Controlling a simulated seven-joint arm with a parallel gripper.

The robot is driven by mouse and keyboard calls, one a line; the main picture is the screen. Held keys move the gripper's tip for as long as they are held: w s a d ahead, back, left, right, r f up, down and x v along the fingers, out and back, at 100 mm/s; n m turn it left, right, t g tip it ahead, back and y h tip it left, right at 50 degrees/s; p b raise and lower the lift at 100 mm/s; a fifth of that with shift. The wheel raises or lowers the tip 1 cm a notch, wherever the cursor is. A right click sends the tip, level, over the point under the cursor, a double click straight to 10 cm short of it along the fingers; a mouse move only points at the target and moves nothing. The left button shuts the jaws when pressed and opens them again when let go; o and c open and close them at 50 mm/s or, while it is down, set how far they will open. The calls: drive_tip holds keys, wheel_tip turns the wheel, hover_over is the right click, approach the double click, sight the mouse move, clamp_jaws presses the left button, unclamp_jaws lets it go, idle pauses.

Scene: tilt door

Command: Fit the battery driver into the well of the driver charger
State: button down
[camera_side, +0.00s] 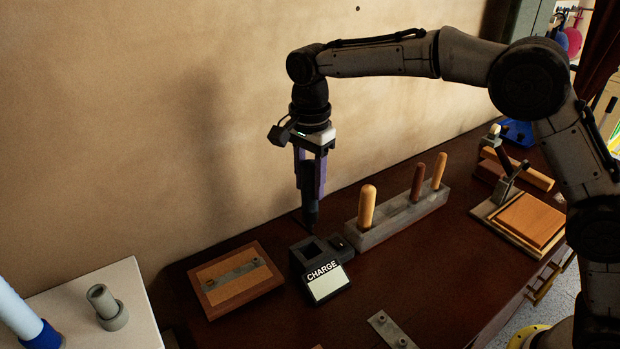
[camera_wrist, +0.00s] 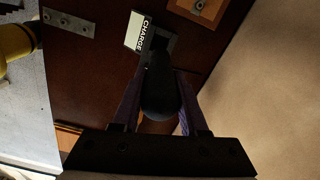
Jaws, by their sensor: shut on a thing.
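My gripper (camera_side: 311,180) is shut on the battery driver (camera_side: 310,213), a dark, slim tool that hangs upright with its narrow end down. The driver charger (camera_side: 327,281) is a dark block with a white label reading CHARGE and a square well in its top. The driver's lower end appears just above and behind the well in the side view; the exact gap is hard to tell. In the wrist view the driver (camera_wrist: 158,95) lies between my two purple fingers and covers part of the charger (camera_wrist: 138,32). The well is partly hidden there.
A grey rack (camera_side: 402,218) with several wooden handles stands right of the charger. A wooden board with a metal strip (camera_side: 236,281) lies to its left. A metal plate (camera_side: 391,329) lies in front. A wooden fixture (camera_side: 520,217) sits farther right. A wall rises behind.

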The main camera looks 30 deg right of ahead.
hover_over(310, 228)
drive_tip(key=shift+w+d+f, duration=0.1)
drive_tip(key=shift+w+f, duration=0.05)
drive_tip(key=shift+f, duration=1.25)
drive_tip(key=shift+w+d+f, duration=0.1)
drive_tip(key=shift+w+f, duration=0.05)
drive_tip(key=shift+f, duration=4.3)
drive_tip(key=shift+c, duration=1.8)
unclamp_jaws()
drive_tip(key=shift+f, duration=0.1)
wheel_tip(310, 228, up, 14)
